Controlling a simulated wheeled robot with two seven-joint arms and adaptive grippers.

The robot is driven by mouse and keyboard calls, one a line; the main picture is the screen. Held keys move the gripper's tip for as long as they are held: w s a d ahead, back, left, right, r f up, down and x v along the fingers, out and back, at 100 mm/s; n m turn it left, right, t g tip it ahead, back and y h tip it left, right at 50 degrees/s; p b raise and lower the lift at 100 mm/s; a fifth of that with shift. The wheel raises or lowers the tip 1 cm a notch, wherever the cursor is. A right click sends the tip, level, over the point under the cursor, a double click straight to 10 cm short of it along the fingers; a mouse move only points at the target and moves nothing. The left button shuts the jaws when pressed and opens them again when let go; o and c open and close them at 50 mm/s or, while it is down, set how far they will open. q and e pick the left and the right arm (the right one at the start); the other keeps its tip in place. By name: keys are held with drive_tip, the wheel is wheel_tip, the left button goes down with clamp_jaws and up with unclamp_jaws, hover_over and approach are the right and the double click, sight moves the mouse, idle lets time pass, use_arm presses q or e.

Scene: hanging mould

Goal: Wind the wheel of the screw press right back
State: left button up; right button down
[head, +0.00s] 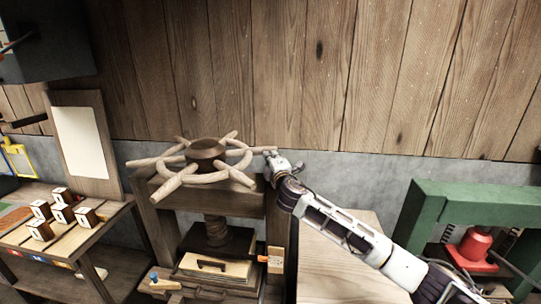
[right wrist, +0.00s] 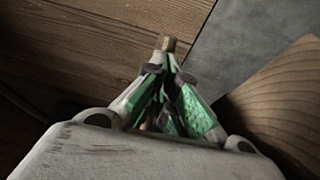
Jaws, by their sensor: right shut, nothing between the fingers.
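The wheel (head: 205,177) of the screw press is a pale wooden ring with several spoke handles around a dark round hub. It lies flat above the press frame (head: 160,235), and a threaded wooden screw (head: 217,232) runs down below it. My right gripper (head: 272,160) is at the right side of the wheel, by the tip of a spoke handle. In the right wrist view its green-padded fingers (right wrist: 168,75) are shut with nothing between them. A wooden tip (right wrist: 168,43) shows just beyond the fingertips; I cannot tell whether they touch it. My left gripper is not in view.
A side table (head: 40,215) with several small wooden blocks stands at the left, with an upright board (head: 85,140) behind. A green frame (head: 425,205) with a red jack (head: 475,243) is at the right. A plank wall (head: 300,70) closes the back.

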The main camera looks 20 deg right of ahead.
sight(270, 149)
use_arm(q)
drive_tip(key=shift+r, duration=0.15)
use_arm(e)
drive_tip(key=shift+w, duration=0.4)
drive_tip(key=shift+w+d, duration=0.2)
drive_tip(key=shift+w, duration=1.5)
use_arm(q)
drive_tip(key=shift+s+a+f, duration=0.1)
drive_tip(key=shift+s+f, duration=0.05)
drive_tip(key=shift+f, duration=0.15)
use_arm(e)
drive_tip(key=shift+d+r, duration=0.1)
drive_tip(key=shift+r, duration=0.15)
drive_tip(key=shift+d+r, duration=0.1)
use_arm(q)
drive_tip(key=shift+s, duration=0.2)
